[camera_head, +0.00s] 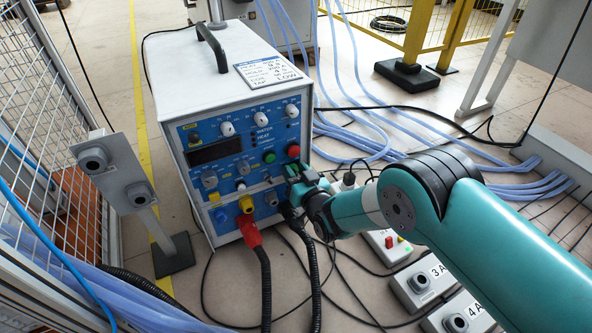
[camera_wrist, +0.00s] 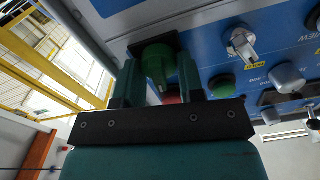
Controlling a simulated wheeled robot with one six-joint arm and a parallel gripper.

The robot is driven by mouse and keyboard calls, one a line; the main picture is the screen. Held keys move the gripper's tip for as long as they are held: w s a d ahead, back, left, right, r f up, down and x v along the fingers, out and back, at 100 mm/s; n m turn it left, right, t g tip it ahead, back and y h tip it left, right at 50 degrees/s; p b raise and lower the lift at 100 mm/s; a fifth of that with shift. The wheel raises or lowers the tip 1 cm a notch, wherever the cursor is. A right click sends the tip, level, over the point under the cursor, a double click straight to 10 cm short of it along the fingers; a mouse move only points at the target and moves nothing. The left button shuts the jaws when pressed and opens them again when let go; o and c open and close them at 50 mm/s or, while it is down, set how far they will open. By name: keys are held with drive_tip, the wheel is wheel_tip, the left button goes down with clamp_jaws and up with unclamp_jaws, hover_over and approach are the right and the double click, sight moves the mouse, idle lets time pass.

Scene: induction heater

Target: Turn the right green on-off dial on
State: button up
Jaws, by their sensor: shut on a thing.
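The heater's blue front panel (camera_head: 238,165) carries several dials and buttons. In the wrist view, the green dial (camera_wrist: 158,62) sits on a dark square plate, between the two fingers of my gripper (camera_wrist: 159,75). The fingers are shut on it from both sides. In the head view, my gripper (camera_head: 299,173) is at the panel's right edge, below the red button (camera_head: 293,150), and mostly hides the dial. I cannot clearly tell which way the dial is turned.
A green button (camera_head: 269,156) and white knobs (camera_head: 227,129) are near on the panel. A red plug (camera_head: 249,232) and black cables hang below. Pale blue hoses (camera_head: 360,130) lie to the right. A post with a grey box (camera_head: 112,172) stands left.

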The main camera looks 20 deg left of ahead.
drive_tip(key=m, duration=0.3)
drive_tip(key=shift+f+m+p, duration=0.15)
drive_tip(key=shift+m+p, duration=0.15)
drive_tip(key=shift+m, duration=0.1)
drive_tip(key=shift+f+m, duration=0.1)
drive_tip(key=shift+m, duration=1.5)
drive_tip(key=shift+s, duration=0.1)
drive_tip(key=o, duration=0.9)
drive_tip(key=shift+d, duration=0.1)
